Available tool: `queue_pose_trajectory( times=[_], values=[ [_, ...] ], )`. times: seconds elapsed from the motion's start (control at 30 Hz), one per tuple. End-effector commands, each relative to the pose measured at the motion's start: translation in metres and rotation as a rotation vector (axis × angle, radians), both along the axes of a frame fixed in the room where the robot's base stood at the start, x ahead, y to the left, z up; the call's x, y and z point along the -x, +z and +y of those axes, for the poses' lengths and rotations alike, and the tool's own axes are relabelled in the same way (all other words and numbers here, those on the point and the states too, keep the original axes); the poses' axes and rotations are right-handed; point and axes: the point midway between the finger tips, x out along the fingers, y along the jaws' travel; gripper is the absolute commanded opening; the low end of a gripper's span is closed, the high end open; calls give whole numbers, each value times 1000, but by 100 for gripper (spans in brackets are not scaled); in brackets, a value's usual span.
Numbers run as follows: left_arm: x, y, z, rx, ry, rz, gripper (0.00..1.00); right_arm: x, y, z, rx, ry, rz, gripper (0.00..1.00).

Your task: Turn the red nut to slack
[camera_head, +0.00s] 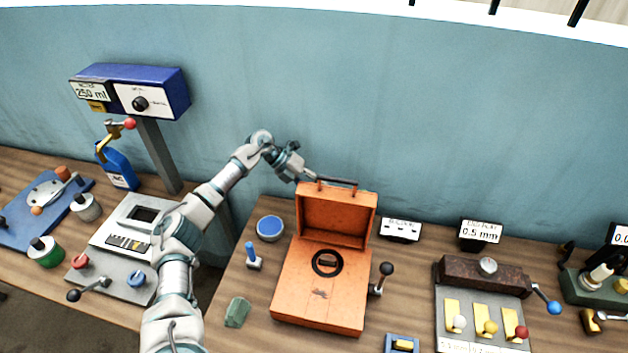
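No part is clearly a nut. Red parts that show are a small red knob (81,262) on the grey plate at the left, a red ball (129,123) on the tap over the blue bottle, and a red ball (522,331) on a yellow tab at the right. My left arm comes in from the lower left and reaches up past the grey plate. My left gripper (300,172) is by the top edge of the raised lid of the orange case (318,285), away from the red parts. Its fingers are too small to read. My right gripper is out of view.
A blue meter box (130,92) stands on a grey post, with a blue bottle (118,166) beside it. A brown block (485,273) with a blue-ended lever is at the right. A gap parts the two wooden tables. A blue wall stands behind.

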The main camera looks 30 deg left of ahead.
Motion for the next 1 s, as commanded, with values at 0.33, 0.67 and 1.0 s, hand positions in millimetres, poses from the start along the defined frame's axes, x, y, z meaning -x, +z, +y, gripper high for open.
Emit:
queue_pose_trajectory(
  times=[0.33, 0.67, 1.0],
  values=[
    [3, 0, -2, -312, -6, 92, 7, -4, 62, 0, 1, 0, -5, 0],
    [3, -4, 0, -534, 0, 149, 7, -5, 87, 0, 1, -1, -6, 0],
    [4, -7, 1, -636, 1, 178, 7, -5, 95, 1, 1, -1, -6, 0]
  ],
)
